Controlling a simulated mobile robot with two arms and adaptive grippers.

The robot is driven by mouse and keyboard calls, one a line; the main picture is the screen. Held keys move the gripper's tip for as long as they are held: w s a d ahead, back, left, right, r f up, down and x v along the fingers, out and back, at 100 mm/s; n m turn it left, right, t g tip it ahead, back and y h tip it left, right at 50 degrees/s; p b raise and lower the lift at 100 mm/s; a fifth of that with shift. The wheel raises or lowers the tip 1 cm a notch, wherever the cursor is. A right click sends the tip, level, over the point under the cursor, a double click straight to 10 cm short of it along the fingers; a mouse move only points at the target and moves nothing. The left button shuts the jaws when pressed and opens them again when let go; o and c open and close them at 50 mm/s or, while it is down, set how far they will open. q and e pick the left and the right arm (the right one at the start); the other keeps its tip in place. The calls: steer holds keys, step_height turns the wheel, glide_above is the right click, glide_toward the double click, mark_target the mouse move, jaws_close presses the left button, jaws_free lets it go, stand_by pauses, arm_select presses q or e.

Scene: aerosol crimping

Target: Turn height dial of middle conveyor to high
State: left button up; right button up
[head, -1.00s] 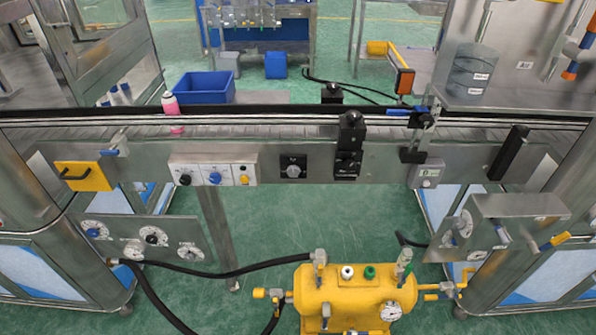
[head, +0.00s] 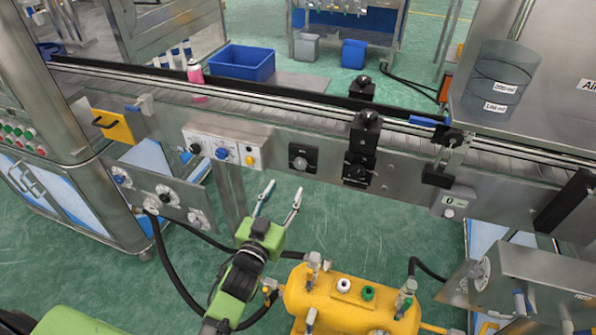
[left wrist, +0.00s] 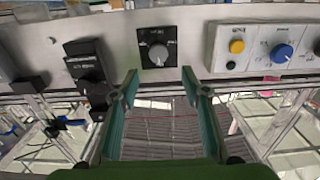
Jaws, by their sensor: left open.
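The dial (head: 298,163), a grey knob on a square black plate, sits on the front panel of the conveyor (head: 400,175). Its label is too small to read, and I cannot tell which setting it points at. My left gripper (head: 282,189) is green, open and empty, just below the dial with its fingers pointing at the panel. My right gripper is not in view.
A white control box (head: 225,152) with knobs and a yellow button is left of the dial. A black sensor block (head: 360,160) is on its right. A yellow tank (head: 350,298) stands below. A pink-and-white can (head: 195,73) stands on the belt, by a blue bin (head: 242,63).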

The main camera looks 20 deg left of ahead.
mark_target(299, 166)
arm_select(q)
steer(key=w+b, duration=0.1)
steer(key=w, duration=0.2)
steer(key=w+b, duration=0.1)
steer(key=w, duration=0.2)
steer(key=w+b, duration=0.1)
steer(key=w, duration=0.2)
steer(key=shift+w+d+f, duration=0.1)
steer(key=shift+d+f, duration=0.05)
steer(key=shift+d, duration=0.15)
steer(key=shift+w, duration=0.45)
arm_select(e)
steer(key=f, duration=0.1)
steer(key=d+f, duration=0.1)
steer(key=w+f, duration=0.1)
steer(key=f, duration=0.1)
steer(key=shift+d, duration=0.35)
arm_select(q)
steer(key=c, duration=1.1)
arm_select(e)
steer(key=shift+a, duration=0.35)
